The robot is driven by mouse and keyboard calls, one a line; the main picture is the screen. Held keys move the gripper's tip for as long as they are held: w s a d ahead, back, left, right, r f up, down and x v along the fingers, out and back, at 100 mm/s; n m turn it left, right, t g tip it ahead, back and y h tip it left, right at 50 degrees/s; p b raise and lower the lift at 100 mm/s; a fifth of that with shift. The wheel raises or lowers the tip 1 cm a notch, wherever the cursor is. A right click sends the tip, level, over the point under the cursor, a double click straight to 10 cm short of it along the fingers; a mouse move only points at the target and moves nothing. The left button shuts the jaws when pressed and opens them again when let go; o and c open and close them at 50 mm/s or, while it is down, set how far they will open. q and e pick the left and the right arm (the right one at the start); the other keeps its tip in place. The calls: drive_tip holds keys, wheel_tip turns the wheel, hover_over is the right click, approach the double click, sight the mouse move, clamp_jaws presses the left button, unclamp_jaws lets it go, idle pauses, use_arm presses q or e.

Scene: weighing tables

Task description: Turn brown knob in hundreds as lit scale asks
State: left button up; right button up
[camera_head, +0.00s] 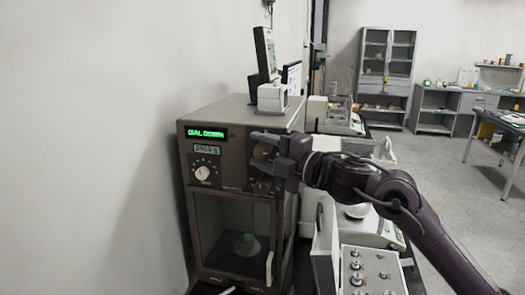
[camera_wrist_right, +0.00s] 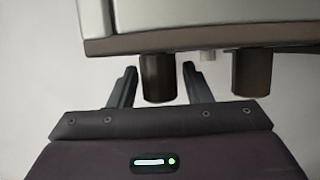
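The scale (camera_head: 233,187) is a tall grey-brown cabinet with a glass-fronted chamber. Its lit green display (camera_head: 206,133) appears to read "DIAL DOWN", and a smaller display (camera_head: 206,149) below appears to read about 250 g. Two brown knobs stick out at the right of its panel, the upper knob (camera_head: 262,151) and the lower knob (camera_head: 263,186). My right gripper (camera_head: 262,151) is at the upper knob. In the right wrist view its open fingers straddle one brown knob (camera_wrist_right: 158,78), with gaps on both sides. The other brown knob (camera_wrist_right: 251,72) is outside the fingers. My left gripper is out of view.
A pale dial (camera_head: 202,173) is left of the brown knobs. A box of metal weights (camera_head: 370,270) and other scales stand to the right. A wall closes off the left.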

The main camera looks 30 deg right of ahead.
drive_tip(key=c, duration=0.8)
drive_tip(key=shift+o, duration=0.2)
drive_tip(key=shift+r+p, duration=0.25)
drive_tip(key=shift+p, duration=0.35)
drive_tip(key=n+g+h+p, duration=0.1)
drive_tip(key=g+p, duration=0.2)
drive_tip(key=p, duration=0.3)
drive_tip(key=n+g+h+p, duration=0.1)
drive_tip(key=g+p, duration=0.2)
drive_tip(key=p, duration=0.2)
drive_tip(key=shift+r+h+p, duration=0.15)
drive_tip(key=shift+h+p, duration=0.2)
drive_tip(key=shift+h, duration=0.05)
use_arm(q)
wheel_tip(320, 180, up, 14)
drive_tip(key=p, duration=0.1)
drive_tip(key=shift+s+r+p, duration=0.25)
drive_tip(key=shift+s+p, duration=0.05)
drive_tip(key=shift+p, duration=0.1)
use_arm(e)
drive_tip(key=shift+f+g, duration=0.3)
drive_tip(key=shift+f, duration=0.05)
drive_tip(key=o, duration=1)
drive_tip(key=shift+d, duration=0.1)
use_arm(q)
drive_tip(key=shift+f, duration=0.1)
